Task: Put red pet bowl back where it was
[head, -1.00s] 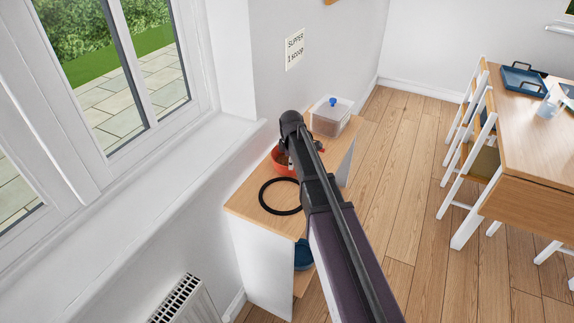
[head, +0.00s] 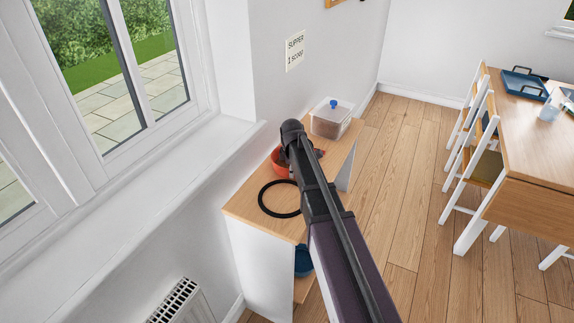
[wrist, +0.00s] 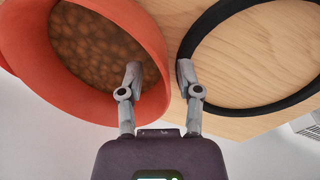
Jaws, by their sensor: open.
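The red pet bowl (head: 280,164), filled with brown kibble, stands on the small wooden-topped cabinet (head: 240,207), partly hidden by my arm. A black ring (head: 263,200) lies flat on the same top, beside the bowl on the near side. In the wrist view, my gripper (wrist: 159,74) is open at the rim of the bowl (wrist: 145,32). The left finger shows over the bowl's inside and the right finger over the gap beside the black ring (wrist: 250,109). I cannot tell whether the fingers touch the bowl. The head view hides the fingers behind my arm.
A clear tub with a blue knob (head: 331,120) stands at the cabinet's far end. A blue object (head: 303,260) sits lower in the cabinet. The wall and window sill (head: 150,190) run close along the left. A table (head: 530,140) with chairs stands right; open floor lies between.

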